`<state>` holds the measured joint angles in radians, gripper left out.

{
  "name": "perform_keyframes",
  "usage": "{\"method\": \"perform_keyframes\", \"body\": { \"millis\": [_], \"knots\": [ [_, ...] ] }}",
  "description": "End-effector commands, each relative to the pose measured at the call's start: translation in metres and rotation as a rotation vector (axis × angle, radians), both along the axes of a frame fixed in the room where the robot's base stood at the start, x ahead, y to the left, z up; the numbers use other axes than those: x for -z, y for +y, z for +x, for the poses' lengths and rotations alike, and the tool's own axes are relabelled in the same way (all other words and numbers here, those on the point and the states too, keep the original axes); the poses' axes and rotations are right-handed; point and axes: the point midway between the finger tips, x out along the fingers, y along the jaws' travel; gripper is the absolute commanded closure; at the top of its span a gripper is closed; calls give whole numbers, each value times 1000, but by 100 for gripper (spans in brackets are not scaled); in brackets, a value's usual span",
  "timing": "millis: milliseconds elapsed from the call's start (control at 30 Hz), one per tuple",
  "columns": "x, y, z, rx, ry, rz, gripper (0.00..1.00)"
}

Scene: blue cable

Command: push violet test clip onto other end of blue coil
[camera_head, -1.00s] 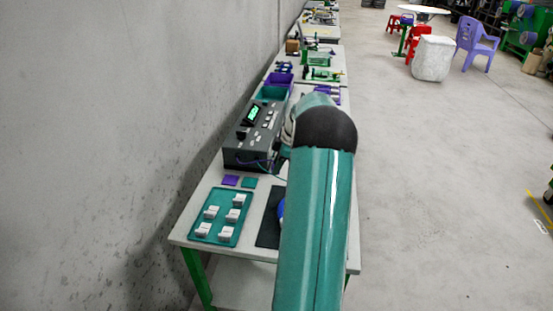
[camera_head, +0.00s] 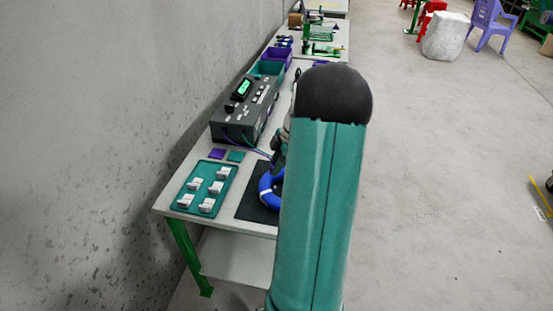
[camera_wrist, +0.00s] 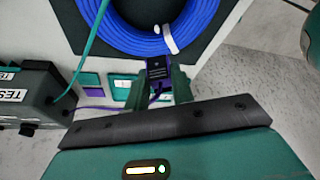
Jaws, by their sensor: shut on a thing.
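The blue coil (camera_wrist: 128,45) lies on a dark mat (camera_wrist: 78,30), with a white tie around it, at the top of the wrist view. In the head view the coil (camera_head: 266,188) shows partly behind my arm. My gripper (camera_wrist: 158,86) is beside the coil's near edge, shut on the violet test clip (camera_wrist: 158,70). The clip looks mostly dark, and a violet lead (camera_wrist: 95,106) runs from it toward the tester. A green lead (camera_wrist: 92,38) runs from the tester up past the coil's left side. I cannot tell whether the clip touches a cable end.
The grey tester (camera_head: 240,112) stands behind the mat. A teal tray (camera_head: 182,203) with several white blocks lies to the left. A violet square (camera_head: 217,154) and a teal square (camera_head: 236,156) lie near the tester. Bins (camera_head: 266,70) stand farther back, beside the wall.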

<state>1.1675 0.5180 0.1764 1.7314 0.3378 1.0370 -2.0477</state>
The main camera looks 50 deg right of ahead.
Motion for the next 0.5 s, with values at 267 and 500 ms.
{"method": "perform_keyframes", "body": {
  "millis": [267,500],
  "knots": [
    [9,3,2,0,2,3,96],
    [29,3,2,-1,2,3,96]
  ]
}}
